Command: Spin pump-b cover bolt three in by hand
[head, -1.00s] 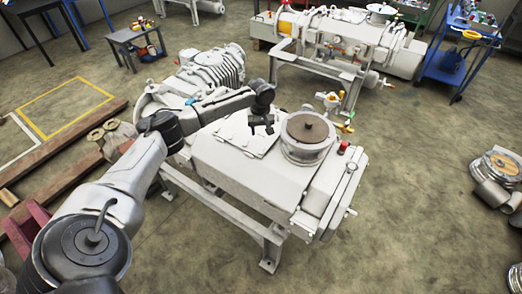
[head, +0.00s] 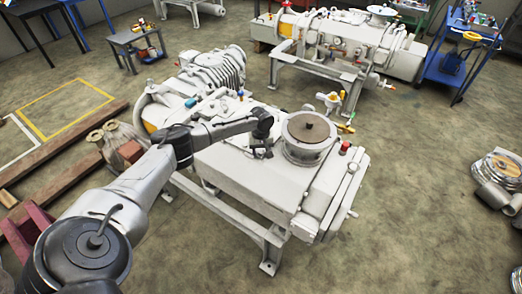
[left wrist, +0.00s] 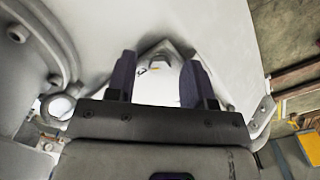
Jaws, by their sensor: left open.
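The white pump (head: 270,190) stands on a white frame in the middle of the head view. My left gripper (head: 261,152) is low over its top, left of the round flange with a brown disc (head: 310,128). In the left wrist view its dark fingers (left wrist: 158,82) are apart, with the pale pump surface (left wrist: 190,25) around and behind them. A bright area with a small orange mark shows between the fingers; I cannot tell what it is. A bolt-like part (left wrist: 265,108) shows to the right of the fingers. Bolt three cannot be told apart. My right gripper is not in view.
Wooden beams (head: 60,150) lie on the left floor.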

